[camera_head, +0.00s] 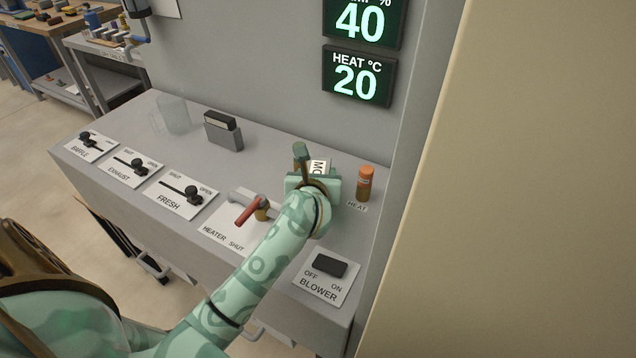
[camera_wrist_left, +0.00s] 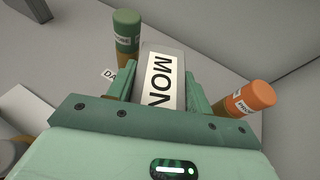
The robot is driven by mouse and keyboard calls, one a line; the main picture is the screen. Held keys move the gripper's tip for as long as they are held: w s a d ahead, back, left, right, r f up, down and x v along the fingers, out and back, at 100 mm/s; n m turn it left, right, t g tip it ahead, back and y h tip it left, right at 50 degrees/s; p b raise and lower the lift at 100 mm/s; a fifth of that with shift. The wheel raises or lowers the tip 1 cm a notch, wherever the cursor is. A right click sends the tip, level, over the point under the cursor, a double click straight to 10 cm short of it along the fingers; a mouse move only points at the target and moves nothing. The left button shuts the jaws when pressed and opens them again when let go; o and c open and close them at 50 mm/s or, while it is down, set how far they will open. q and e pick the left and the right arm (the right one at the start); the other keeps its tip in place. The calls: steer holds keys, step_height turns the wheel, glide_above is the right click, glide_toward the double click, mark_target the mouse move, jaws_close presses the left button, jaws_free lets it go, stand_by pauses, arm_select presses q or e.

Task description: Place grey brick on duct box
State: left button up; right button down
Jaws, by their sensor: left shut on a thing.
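My left gripper (camera_head: 316,180) is over the right part of the grey panel box (camera_head: 265,148). In the left wrist view the gripper (camera_wrist_left: 160,88) is shut on a pale grey block (camera_wrist_left: 178,51) with a white label reading "MON", which sits between its fingers. The block's label (camera_head: 319,166) also shows in the head view, just beyond the gripper. The gripper hides the rest of the block and its underside, so I cannot tell whether it touches the panel. I cannot make out a thing that is surely the grey brick, or one marked as a duct box. My right gripper is not in view.
A green cylinder (camera_wrist_left: 126,32) and an orange cylinder (camera_head: 365,183) stand close on either side of the block. Baffle, exhaust and fresh sliders, a red heater lever (camera_head: 250,210) and a blower switch (camera_head: 329,264) are on the panel. A grey holder (camera_head: 223,132) and clear cup (camera_head: 174,115) stand left.

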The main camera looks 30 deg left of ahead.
arm_select(q)
steer(key=shift+f, duration=1)
steer(key=shift+f, duration=0.15)
steer(key=o, duration=1.3)
steer(key=shift+o, duration=0.2)
steer(key=shift+s+d+r, duration=0.1)
steer(key=shift+s+r, duration=0.05)
steer(key=shift+r, duration=0.1)
steer(key=p+v, duration=0.2)
steer(key=v, duration=0.9)
steer(key=shift+s+d, duration=0.15)
steer(key=shift+s, duration=0.15)
